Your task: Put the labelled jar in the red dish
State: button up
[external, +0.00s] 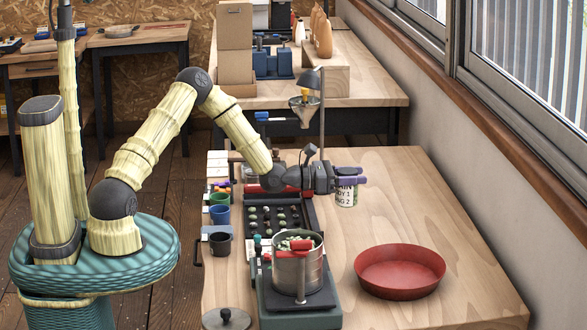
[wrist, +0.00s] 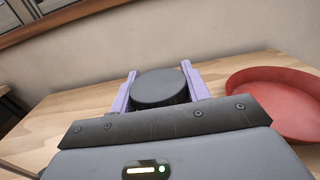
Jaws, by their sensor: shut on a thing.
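The labelled jar (external: 346,194) has a white label with dark print and stands upright at my gripper, over the wooden table. In the wrist view its round dark lid (wrist: 160,87) sits between the two purple fingers. My gripper (external: 350,177) is shut on the jar near its top. Whether the jar touches the table is hard to tell. The red dish (external: 400,284) is round, shallow and empty, on the table nearer the camera and to the right of the jar. It also shows at the right of the wrist view (wrist: 262,112).
A scale with a metal pot (external: 298,270) of beans stands left of the dish. The table between jar and dish is clear; a wall runs along the right.

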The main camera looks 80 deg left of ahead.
aim_at(352, 198)
jog(key=shift+f, duration=3.1)
jog(key=shift+f, duration=0.1)
jog(key=shift+f+b, duration=0.3)
jog(key=shift+f, duration=1.45)
jog(key=shift+f, duration=0.15)
jog(key=o, duration=1.2)
